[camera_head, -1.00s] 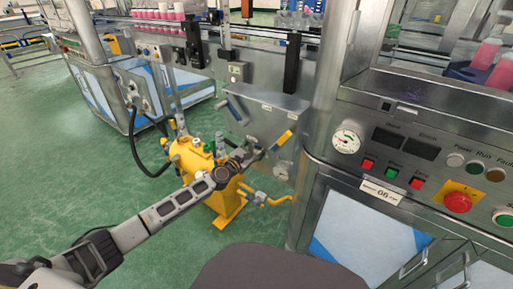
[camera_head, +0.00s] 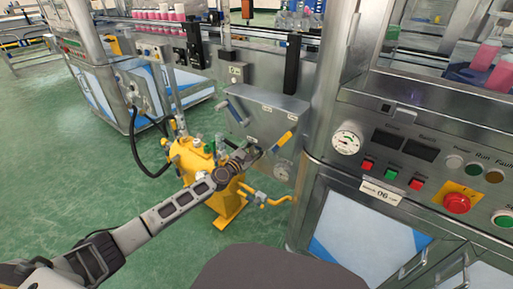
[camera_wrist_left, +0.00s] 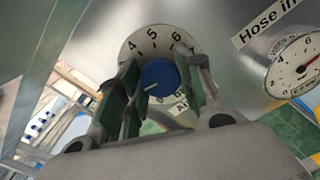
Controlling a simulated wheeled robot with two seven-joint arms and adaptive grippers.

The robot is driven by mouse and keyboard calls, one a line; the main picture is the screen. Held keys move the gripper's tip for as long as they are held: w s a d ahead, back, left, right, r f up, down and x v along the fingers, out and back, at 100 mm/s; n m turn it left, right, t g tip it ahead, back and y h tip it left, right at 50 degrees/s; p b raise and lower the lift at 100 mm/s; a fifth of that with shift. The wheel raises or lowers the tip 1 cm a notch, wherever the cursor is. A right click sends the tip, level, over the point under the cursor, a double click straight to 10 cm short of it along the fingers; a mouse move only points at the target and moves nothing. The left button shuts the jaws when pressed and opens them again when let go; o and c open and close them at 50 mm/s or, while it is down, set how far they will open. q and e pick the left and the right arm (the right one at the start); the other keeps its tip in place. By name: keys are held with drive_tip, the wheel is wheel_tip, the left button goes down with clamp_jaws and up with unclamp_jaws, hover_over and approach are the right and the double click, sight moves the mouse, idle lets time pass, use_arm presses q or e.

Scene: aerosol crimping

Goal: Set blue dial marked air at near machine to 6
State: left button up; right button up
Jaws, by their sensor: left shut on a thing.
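The blue dial (camera_wrist_left: 160,76) sits on a round white scale plate (camera_wrist_left: 135,46) in the left wrist view. The numbers 4, 5, 6 and 7 show on the plate, and a label reading "Air" is partly covered below. A white line on the dial's face points to the lower left in that view, away from the 6. My left gripper (camera_wrist_left: 163,86) is shut on the dial, with green-padded fingers on either side. In the head view, my left gripper (camera_head: 252,153) is at the metal machine panel (camera_head: 262,112) and hides the dial. My right gripper is out of view.
A gauge (camera_wrist_left: 293,62) beside a "Hose in" label is right of the dial. A control panel with a red stop button (camera_head: 457,203) is at right.

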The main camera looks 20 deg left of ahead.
use_arm(q)
drive_tip(key=shift+f+m+p, duration=0.1)
drive_tip(key=shift+m+p, duration=4.1)
drive_tip(key=shift+m, duration=10)
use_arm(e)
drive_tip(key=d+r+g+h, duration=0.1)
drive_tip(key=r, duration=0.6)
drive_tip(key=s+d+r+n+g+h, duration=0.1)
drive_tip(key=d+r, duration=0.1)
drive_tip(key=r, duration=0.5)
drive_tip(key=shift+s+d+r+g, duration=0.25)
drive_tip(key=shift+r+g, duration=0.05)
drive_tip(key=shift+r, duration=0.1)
use_arm(q)
drive_tip(key=o, duration=1)
drive_tip(key=shift+d, duration=0.1)
drive_tip(key=shift+o, duration=0.2)
drive_tip(key=shift+f, duration=0.1)
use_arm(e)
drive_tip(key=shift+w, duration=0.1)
